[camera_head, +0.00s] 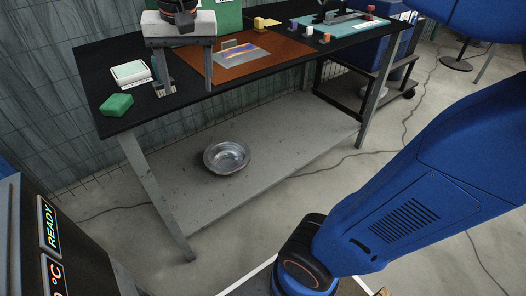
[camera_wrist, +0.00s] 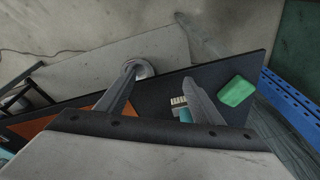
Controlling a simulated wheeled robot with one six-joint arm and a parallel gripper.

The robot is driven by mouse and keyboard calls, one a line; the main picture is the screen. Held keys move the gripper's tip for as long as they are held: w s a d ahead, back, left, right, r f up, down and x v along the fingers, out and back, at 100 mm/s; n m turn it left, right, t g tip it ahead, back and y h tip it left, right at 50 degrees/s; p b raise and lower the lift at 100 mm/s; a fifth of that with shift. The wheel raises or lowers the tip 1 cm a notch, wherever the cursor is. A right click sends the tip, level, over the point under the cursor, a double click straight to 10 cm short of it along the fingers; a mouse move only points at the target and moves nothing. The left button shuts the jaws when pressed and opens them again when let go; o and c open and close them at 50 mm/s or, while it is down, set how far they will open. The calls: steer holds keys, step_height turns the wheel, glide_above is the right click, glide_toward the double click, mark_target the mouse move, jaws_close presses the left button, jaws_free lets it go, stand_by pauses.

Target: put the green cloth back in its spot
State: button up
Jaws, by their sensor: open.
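The green cloth (camera_head: 117,104) looks like a small folded block. It lies on the dark table's (camera_head: 95,65) front left corner in the head view. It also shows in the wrist view (camera_wrist: 236,91), to the right of the fingers and outside the gap. My gripper (camera_head: 187,88) points down over the left part of the table, to the right of the cloth and apart from it. Its two grey fingers (camera_wrist: 160,76) are spread wide with nothing held between them. A marked spot for the cloth cannot be made out.
A white, green-edged stack (camera_head: 131,72) lies behind the cloth. A small pale brush-like item (camera_wrist: 179,101) lies near one finger. A brown mat (camera_head: 250,62) with a grey plate is to the right. A metal bowl (camera_head: 227,156) sits on the lower shelf. Bare table lies around the cloth.

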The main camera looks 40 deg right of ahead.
steer(key=s+d+f+n+t, duration=0.1)
steer(key=s+d+f+n, duration=0.1)
steer(key=s+d+f, duration=0.3)
steer(key=s+d+f+n+t, duration=0.1)
steer(key=s+d+f, duration=0.4)
steer(key=s+f, duration=0.5)
steer(key=shift+f+n, duration=0.7)
steer(key=shift+f, duration=0.2)
